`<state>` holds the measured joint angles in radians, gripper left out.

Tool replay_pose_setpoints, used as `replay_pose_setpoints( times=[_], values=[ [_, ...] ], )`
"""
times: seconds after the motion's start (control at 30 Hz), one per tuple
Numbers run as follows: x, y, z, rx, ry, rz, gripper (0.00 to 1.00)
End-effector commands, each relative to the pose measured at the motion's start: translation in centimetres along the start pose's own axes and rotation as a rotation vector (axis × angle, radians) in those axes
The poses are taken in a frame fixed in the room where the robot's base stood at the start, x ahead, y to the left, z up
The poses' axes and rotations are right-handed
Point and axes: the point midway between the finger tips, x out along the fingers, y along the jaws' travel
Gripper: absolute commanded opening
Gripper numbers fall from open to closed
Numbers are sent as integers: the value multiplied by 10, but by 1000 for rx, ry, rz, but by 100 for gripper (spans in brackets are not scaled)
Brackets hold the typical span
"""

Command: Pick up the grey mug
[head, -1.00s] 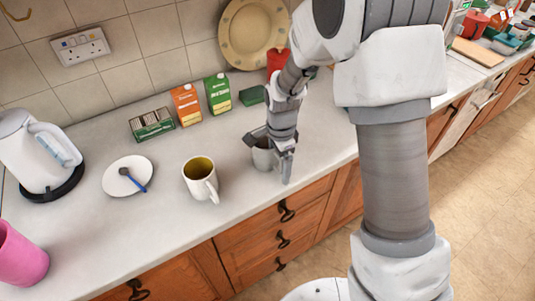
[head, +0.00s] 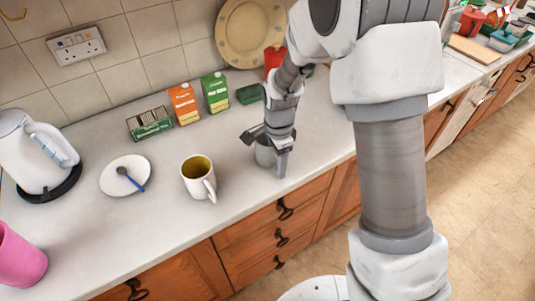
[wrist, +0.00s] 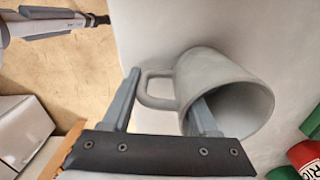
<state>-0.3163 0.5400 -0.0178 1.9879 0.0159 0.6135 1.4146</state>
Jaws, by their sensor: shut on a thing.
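The grey mug (head: 264,156) stands on the countertop near its front edge, partly hidden by my gripper (head: 266,157) in the head view. In the wrist view the mug (wrist: 228,78) shows its open rim toward the lower right and its handle toward the left. My gripper (wrist: 165,90) is shut on the mug, with one finger inside the rim and the other outside, beyond the handle. The handle and the near wall lie between the fingers. I cannot see a clear gap between the mug and the counter.
A white mug (head: 195,178) with a yellow inside stands left of the grey mug. Behind are an orange carton (head: 184,104), a green carton (head: 216,92) and a tea box (head: 150,125). A saucer with a spoon (head: 116,178) and a kettle (head: 30,160) are further left.

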Motion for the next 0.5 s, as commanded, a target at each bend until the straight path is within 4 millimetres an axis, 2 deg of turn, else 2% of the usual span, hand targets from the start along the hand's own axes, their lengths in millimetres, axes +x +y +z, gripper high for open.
replay_pose_setpoints(
  times=[0.27, 0.5],
  values=[
    [-3, -1, 0, 0, 0, -2, 0],
    [-16, -1, 0, -1, 1, -4, 0]
  ],
)
